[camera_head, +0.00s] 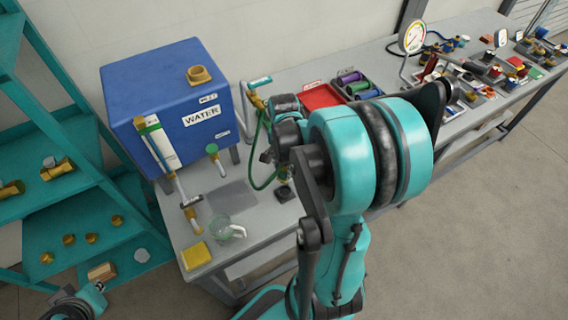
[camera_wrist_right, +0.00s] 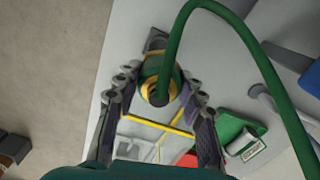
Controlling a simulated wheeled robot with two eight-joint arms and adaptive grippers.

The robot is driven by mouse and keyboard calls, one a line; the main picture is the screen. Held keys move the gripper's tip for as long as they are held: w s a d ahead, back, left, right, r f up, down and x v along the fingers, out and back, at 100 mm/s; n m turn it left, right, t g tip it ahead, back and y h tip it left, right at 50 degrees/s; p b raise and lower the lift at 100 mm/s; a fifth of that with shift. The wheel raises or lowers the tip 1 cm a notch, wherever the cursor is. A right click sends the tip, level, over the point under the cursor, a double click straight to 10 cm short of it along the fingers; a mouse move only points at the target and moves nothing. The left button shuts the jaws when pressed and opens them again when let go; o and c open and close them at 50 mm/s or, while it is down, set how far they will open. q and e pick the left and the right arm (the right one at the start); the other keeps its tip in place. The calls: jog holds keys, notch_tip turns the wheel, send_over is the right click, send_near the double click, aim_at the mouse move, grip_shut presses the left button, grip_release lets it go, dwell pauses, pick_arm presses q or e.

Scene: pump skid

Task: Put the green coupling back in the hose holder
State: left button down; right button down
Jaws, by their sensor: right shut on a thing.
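The green coupling (camera_wrist_right: 158,70), with yellow bands, is between the fingers of my right gripper (camera_wrist_right: 161,78) in the right wrist view. The gripper is shut on it. A green hose (camera_wrist_right: 250,45) arches from it; the hose also shows in the head view (camera_head: 258,150). A small dark square block (camera_wrist_right: 155,40) lies just beyond the coupling; it looks like the hose holder's base, and a dark block shows on the table in the head view (camera_head: 285,193). I cannot tell whether they touch. My left gripper (camera_head: 82,303) is low at the left, its fingers unclear.
A blue water tank (camera_head: 175,105) stands at the table's back left. A clear jug (camera_head: 222,229) and yellow sponge (camera_head: 195,256) lie near the front left edge. A red tray (camera_head: 320,97) is behind my right arm. Teal shelves (camera_head: 60,220) stand at the left.

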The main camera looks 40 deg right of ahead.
jog(key=shift+f+b, duration=2.3)
jog(key=shift+f, duration=0.5)
jog(key=shift+f+b, duration=1.7)
jog(key=c, duration=0.8)
grip_release()
jog(key=shift+c, duration=0.2)
notch_tip(320, 180, up, 12)
jog(key=shift+r, duration=0.1)
jog(key=shift+s, duration=0.1)
